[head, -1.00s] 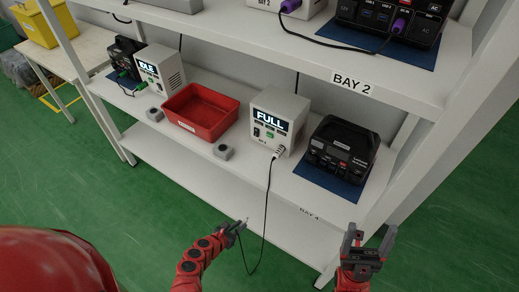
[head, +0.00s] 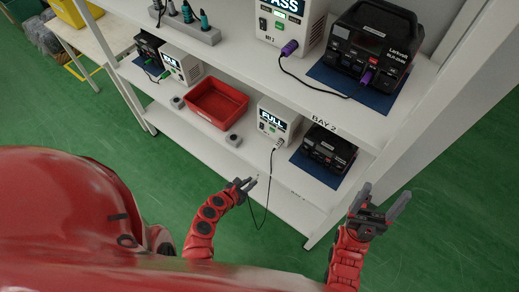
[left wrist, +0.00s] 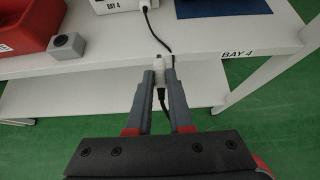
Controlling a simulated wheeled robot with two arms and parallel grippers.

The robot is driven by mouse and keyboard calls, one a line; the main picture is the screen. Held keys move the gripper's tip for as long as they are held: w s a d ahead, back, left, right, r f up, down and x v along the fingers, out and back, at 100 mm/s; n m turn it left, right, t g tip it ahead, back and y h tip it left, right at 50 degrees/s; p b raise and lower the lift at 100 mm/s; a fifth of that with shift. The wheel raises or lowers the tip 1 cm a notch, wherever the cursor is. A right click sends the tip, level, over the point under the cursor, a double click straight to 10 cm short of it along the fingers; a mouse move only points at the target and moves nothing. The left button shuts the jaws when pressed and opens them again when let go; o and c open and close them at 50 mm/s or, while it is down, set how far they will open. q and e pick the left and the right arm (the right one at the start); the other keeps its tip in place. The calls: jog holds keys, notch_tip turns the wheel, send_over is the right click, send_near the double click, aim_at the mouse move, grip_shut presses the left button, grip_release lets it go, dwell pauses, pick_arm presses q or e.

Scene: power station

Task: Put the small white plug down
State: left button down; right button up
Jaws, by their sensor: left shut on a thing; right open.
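The small white plug (left wrist: 160,92) is between the fingertips of my left gripper (left wrist: 159,76) in the left wrist view, with its black cable trailing from it. In the head view my left gripper (head: 245,186) is in front of the lower shelf; the plug is too small to make out there. The cable (head: 268,190) runs up to the white unit reading FULL (head: 273,120). My right gripper (head: 382,205) is open and empty, right of the shelf's front corner.
The lower shelf (head: 225,150) holds a red tray (head: 217,103), small grey blocks such as this one (head: 233,141), and a black power station (head: 324,150) on a blue mat. The upper shelf (head: 255,75) carries another white unit and black station. Green floor is open in front.

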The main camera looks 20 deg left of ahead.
pick_arm(q)
jog(key=w+a, duration=0.1)
jog(key=w, duration=0.6)
jog(key=b, duration=0.2)
send_over(255, 158)
jog(key=shift+s+d+f, duration=0.1)
jog(key=shift+s+f, duration=0.15)
jog(key=shift+f, duration=0.55)
jog(key=shift+w, duration=0.2)
notch_tip(255, 158, down, 3)
jog(key=b, duration=0.2)
jog(key=shift+w+b, duration=0.1)
jog(key=shift+b, duration=0.2)
jog(key=shift+f, duration=0.25)
